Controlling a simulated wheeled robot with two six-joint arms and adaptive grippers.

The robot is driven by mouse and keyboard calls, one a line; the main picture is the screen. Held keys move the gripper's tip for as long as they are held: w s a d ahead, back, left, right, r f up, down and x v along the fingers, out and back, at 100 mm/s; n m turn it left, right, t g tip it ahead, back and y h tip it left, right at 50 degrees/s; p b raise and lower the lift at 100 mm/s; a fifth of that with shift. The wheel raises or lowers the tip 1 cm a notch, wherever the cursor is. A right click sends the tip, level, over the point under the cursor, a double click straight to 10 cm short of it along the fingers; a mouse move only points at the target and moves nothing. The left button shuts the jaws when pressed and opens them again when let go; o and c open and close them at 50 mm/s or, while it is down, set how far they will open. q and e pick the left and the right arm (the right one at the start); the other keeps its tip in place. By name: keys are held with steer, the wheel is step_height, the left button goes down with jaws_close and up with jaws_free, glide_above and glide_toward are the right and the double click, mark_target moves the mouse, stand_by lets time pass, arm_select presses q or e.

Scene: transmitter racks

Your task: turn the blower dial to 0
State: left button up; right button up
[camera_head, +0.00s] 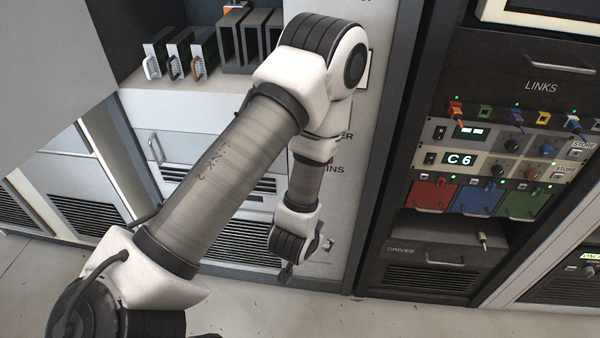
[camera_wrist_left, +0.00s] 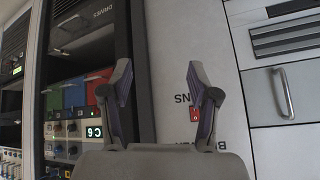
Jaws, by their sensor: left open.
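The blower dial itself is not visible. In the head view, my left arm hides most of the light grey panel (camera_head: 350,205), leaving only the label ends "ER" and "INS" showing. The wrist view is upside down; the panel (camera_wrist_left: 205,25) there bears a partly covered label starting "BLO" and a red switch (camera_wrist_left: 194,115) by a label ending "NS". My left gripper (camera_wrist_left: 159,75) is open and empty, its fingers spread in front of the panel. In the head view it is mostly hidden behind my wrist. My right gripper is in neither view.
Left is a cabinet with a handle (camera_head: 156,148) and upright cards above. Pale floor (camera_head: 400,318) is open in front.

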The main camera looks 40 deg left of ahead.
arm_select(q)
steer(key=s+d+f+g+h+p, duration=0.1)
steer(key=s+d+f+g+p, duration=0.1)
steer(key=s, duration=0.6)
steer(key=shift+s+f+g+p, duration=0.15)
steer(key=shift+f+g+p, duration=0.15)
steer(key=shift+f+g, duration=0.4)
steer(key=s+d+f+g+h, duration=0.1)
steer(key=s+f+g, duration=0.3)
steer(key=s, duration=0.6)
steer(key=shift+s+d+f, duration=0.25)
steer(key=shift+s+d, duration=0.1)
steer(key=shift+d, duration=0.1)
